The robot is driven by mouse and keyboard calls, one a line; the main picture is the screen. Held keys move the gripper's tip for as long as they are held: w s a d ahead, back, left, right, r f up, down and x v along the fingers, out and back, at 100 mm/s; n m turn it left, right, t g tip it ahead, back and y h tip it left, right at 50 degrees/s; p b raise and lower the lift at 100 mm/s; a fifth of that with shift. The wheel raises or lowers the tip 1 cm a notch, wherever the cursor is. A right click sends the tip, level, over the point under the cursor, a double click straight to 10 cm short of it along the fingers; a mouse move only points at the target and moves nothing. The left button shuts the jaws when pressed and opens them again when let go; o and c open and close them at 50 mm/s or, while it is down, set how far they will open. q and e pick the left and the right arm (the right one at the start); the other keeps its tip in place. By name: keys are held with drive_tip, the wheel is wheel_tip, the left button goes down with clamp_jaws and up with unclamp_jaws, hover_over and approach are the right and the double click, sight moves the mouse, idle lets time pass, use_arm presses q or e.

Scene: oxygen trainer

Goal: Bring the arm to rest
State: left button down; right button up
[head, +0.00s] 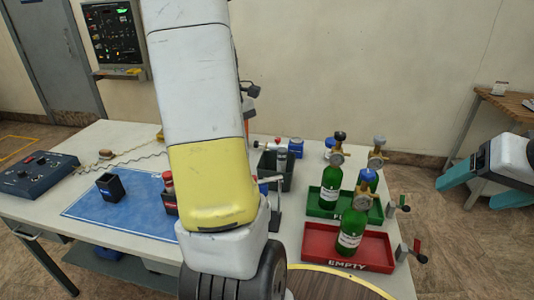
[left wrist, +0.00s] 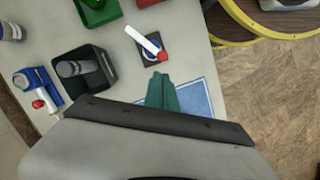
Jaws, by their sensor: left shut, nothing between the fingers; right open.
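My right gripper (head: 482,187) hangs at the right side of the head view, past the table's right end, with its two teal fingers apart and nothing between them. My left gripper (left wrist: 163,92) shows in the left wrist view with its teal fingers together and empty, above the table beside the blue mat (left wrist: 195,98). In the head view a large white and yellow link of my arm covers the middle of the table and hides the left gripper.
The white table (head: 120,140) bears a control box (head: 38,172), a small black holder (head: 110,187) and a dark bin (head: 268,164). Green bottles stand in the green tray (head: 318,212) and red tray (head: 318,246). A wooden side table (head: 510,103) stands behind my right gripper.

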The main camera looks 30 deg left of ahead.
use_arm(q)
drive_tip(key=shift+v, duration=1)
drive_tip(key=s+d+r+m+t, duration=0.3)
drive_tip(key=d+m, duration=0.4)
drive_tip(key=d, duration=0.3)
drive_tip(key=s+d+r+m+t, duration=0.4)
drive_tip(key=d+m, duration=0.4)
drive_tip(key=d, duration=0.3)
drive_tip(key=shift+s+d+r, duration=0.15)
drive_tip(key=shift+s+r, duration=0.6)
drive_tip(key=shift+r, duration=0.3)
